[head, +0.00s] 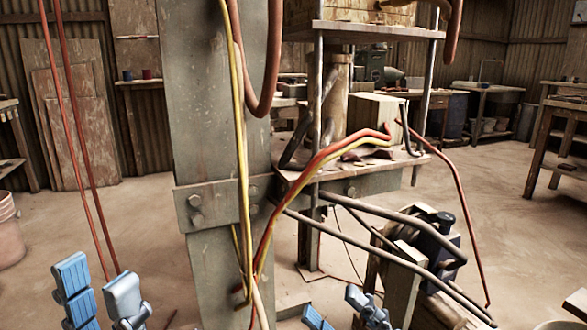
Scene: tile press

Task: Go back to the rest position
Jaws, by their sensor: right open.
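My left gripper (101,294) shows at the bottom left, with two blue-padded fingers side by side. Nothing shows between them, but how far apart they are is unclear from this angle. My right gripper (342,312) shows at the bottom centre, partly cut off by the frame's lower edge. Its fingers are apart and it looks empty. The tile press has a thick grey post (190,100) in front and a platform (375,168) to the right of it. A pale block (376,113) stands on the platform. Both grippers are low, in front of the press.
Orange and yellow hoses (338,148) run down the post and across the platform. Metal bars (395,257) stick out to the lower right, beside a dark motor-like unit (432,235). A pink bucket (8,232) stands at the left edge. The floor at left is mostly clear.

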